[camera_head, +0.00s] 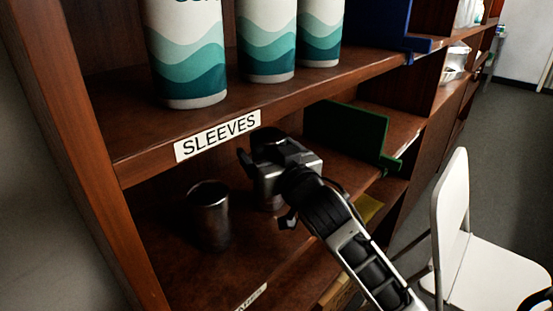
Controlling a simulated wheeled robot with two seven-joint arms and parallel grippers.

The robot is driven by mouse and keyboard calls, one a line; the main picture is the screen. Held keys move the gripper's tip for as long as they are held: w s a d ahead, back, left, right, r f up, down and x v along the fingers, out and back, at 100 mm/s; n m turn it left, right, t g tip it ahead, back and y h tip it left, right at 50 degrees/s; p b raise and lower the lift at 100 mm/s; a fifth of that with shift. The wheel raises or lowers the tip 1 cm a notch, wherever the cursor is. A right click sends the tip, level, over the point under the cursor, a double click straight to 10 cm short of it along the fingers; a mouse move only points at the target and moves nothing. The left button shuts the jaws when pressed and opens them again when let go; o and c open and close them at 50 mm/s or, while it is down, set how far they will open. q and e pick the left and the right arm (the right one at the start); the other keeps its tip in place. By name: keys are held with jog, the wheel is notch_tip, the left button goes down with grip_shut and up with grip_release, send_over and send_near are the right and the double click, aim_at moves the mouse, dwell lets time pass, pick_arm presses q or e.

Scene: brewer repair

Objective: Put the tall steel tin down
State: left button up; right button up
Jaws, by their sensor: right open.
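A tall, dark steel tin (208,215) stands upright on the lower shelf (180,272), left of my right gripper. My right gripper (264,190) reaches in from the lower right, under the upper shelf. Its jaws are open, and there is a gap between it and this tin. A greyish metal surface shows low between the jaws; the gripper hides most of it, so I cannot tell whether it is a second tin or part of the gripper. My left gripper is out of view.
The upper shelf edge, with a "SLEEVES" label (218,136), is close above the gripper. Several teal-and-white patterned cylinders (188,60) stand on that shelf. A green holder (347,135) is behind on the right. A white chair (455,210) stands right of the shelving.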

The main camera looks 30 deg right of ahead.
jog(key=s, duration=1.2)
jog(key=shift+a+p, duration=0.35)
jog(key=shift+p, duration=0.1)
